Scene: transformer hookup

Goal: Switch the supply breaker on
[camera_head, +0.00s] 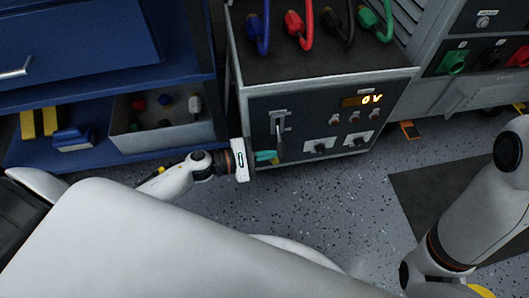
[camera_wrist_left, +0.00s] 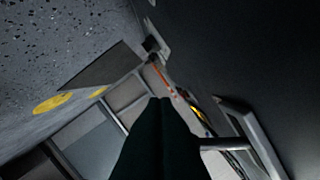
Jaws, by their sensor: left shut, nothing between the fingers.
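The supply cabinet's dark front panel (camera_head: 300,100) carries a grey breaker lever (camera_head: 279,135) at its left. The lever hangs down from its bracket, and the display (camera_head: 362,100) reads 0 V. My left gripper (camera_head: 266,156) is low at the panel's left, beside the lever's lower end, with teal fingers. In the left wrist view the dark fingers (camera_wrist_left: 165,102) are together and empty. A light metal handle-like part (camera_wrist_left: 250,135) is close to their right there; I cannot tell whether they touch it. My right arm is at the right, its gripper out of view.
Blue, red, black and green plugs (camera_head: 293,22) stand on the cabinet top. A grey bin (camera_head: 165,137) sits on the blue shelf at the left. A second grey unit (camera_head: 455,90) stands at the right. The speckled floor (camera_head: 330,210) in front is clear.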

